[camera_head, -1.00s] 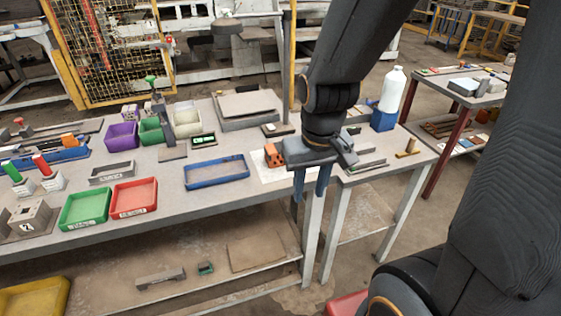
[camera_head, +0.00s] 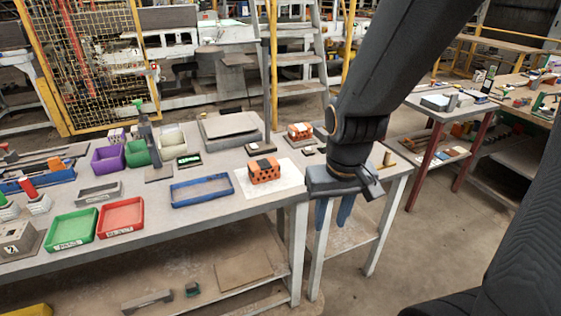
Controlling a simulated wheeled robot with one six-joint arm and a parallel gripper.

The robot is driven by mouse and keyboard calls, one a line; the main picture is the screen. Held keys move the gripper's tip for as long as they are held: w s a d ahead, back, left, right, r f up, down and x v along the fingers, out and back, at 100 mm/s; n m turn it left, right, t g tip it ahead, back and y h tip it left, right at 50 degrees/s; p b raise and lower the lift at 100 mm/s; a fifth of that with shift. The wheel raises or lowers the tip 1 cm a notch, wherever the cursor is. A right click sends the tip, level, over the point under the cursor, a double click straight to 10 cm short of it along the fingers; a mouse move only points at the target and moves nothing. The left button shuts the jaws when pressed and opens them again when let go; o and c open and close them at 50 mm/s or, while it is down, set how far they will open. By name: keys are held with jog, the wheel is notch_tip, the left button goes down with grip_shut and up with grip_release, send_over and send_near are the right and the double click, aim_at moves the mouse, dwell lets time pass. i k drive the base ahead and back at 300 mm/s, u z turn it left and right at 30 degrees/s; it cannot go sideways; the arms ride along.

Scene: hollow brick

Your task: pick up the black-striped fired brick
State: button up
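An orange hollow brick (camera_head: 264,170) with dark marks on its top and dark holes in its front lies on a white sheet (camera_head: 283,186) near the right end of the long workbench. A second orange brick (camera_head: 300,131) with pale marks sits farther back. The dark marks make the nearer one look like the black-striped fired brick. My gripper (camera_head: 333,216) points down to the right of the nearer brick, apart from it and past the bench's end. Its two blue fingers are apart with nothing visible between them.
A blue tray (camera_head: 202,190) lies left of the brick. Red (camera_head: 121,216) and green (camera_head: 71,229) trays are farther left. A grey slab (camera_head: 229,128) and a small dark block (camera_head: 262,148) are behind the brick. A smaller table (camera_head: 393,167) adjoins on the right.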

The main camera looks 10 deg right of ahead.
aim_at(261, 171)
jog(key=u, duration=0.05)
jog(key=i, duration=0.9)
jog(key=u, duration=0.35)
